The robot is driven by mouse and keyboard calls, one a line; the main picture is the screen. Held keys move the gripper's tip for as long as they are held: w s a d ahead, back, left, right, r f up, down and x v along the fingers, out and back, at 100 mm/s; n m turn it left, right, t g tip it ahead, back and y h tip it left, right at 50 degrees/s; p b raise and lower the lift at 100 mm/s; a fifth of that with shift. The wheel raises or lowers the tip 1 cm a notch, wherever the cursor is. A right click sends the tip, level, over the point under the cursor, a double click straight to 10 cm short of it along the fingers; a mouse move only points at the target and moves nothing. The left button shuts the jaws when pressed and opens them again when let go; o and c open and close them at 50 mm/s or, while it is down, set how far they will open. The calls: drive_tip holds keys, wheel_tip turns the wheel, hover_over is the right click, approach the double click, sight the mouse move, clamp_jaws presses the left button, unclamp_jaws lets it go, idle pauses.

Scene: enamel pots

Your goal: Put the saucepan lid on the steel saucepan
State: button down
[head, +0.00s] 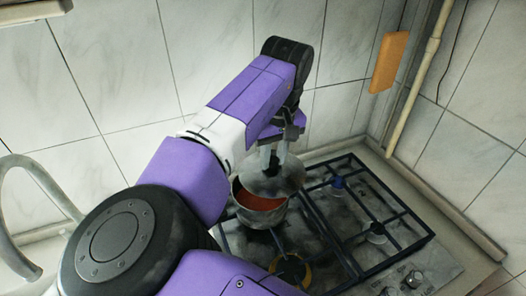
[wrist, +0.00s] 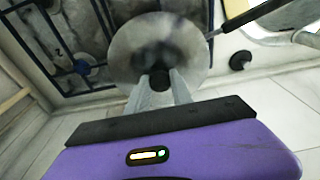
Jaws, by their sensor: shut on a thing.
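The steel saucepan (head: 262,217) stands on the hob with red contents showing. The round grey saucepan lid (head: 287,180) is over the back right part of the pan's mouth, leaving the front left uncovered. I cannot tell whether lid and rim touch. My gripper (head: 272,160) is above the lid, shut on its knob. In the wrist view the lid (wrist: 190,40) is a pale disc with the dark knob (wrist: 159,80) between my fingertips (wrist: 160,88).
The gas hob (head: 400,262) has dark grates, with free burners right of the pan. A yellow ring (head: 290,268) lies in front of the pan. Tiled walls stand close behind. A tap (head: 40,180) is at left, and a pipe (head: 415,80) runs down the right wall.

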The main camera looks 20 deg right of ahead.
sight(261, 173)
drive_tip(key=shift+w+a+r+n, duration=0.15)
drive_tip(key=shift+w+a, duration=0.3)
drive_tip(key=shift+a, duration=0.15)
drive_tip(key=shift+w+a+r+n, duration=0.15)
drive_tip(key=shift+w+a, duration=0.25)
drive_tip(key=shift+a, duration=0.2)
drive_tip(key=shift+p, duration=0.3)
drive_tip(key=shift+r, duration=0.1)
drive_tip(key=shift+s+f+b, duration=0.1)
drive_tip(key=shift+f+b, duration=0.8)
drive_tip(key=shift+f, duration=2.5)
drive_tip(key=shift+f, duration=0.15)
drive_tip(key=c, duration=1)
unclamp_jaws()
drive_tip(key=shift+c, duration=0.2)
